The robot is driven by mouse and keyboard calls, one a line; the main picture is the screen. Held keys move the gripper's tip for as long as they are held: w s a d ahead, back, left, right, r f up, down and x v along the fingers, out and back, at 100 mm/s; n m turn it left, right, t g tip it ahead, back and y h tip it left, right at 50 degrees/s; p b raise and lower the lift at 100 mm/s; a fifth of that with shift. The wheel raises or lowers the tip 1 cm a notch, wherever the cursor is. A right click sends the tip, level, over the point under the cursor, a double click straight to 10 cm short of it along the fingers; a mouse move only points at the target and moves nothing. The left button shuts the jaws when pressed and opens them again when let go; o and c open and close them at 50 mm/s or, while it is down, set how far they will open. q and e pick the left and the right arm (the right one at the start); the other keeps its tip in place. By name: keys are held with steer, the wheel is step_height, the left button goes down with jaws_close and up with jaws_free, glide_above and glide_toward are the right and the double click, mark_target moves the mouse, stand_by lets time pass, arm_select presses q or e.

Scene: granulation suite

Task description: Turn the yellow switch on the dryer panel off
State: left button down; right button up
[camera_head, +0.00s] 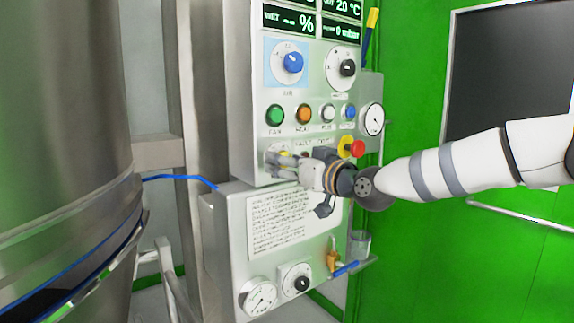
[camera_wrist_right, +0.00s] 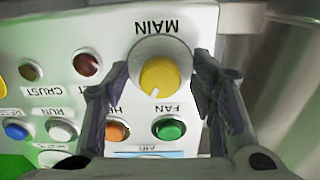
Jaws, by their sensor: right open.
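The yellow switch (camera_wrist_right: 160,76), a round knob in a pale ring under the label MAIN, is on the dryer panel (camera_head: 257,110). The wrist view shows the panel upside down; a white mark on the knob points down and slightly left there. In the head view only a bit of yellow (camera_head: 283,153) shows behind my fingers. My right gripper (camera_head: 276,166) is open at the panel's lower left, its fingers on either side of the knob with gaps visible. I cannot tell how deep they reach. My left gripper is not in view.
Above are a green button (camera_head: 275,115), an orange button (camera_head: 304,113), a blue knob (camera_head: 293,62) and a black knob (camera_head: 347,68). A red emergency button (camera_head: 357,149) is close to my right wrist. A large steel vessel (camera_head: 60,130) stands at left.

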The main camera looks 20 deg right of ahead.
steer(key=c, duration=1.1)
steer(key=shift+c, duration=0.2)
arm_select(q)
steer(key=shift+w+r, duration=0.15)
arm_select(e)
steer(key=shift+s+r, duration=0.1)
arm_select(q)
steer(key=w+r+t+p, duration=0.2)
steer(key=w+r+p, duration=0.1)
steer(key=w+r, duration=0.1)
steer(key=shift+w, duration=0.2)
arm_select(e)
steer(key=shift+d+n, duration=0.1)
steer(key=shift+n, duration=5.8)
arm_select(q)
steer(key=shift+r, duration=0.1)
arm_select(e)
steer(key=o, duration=1.1)
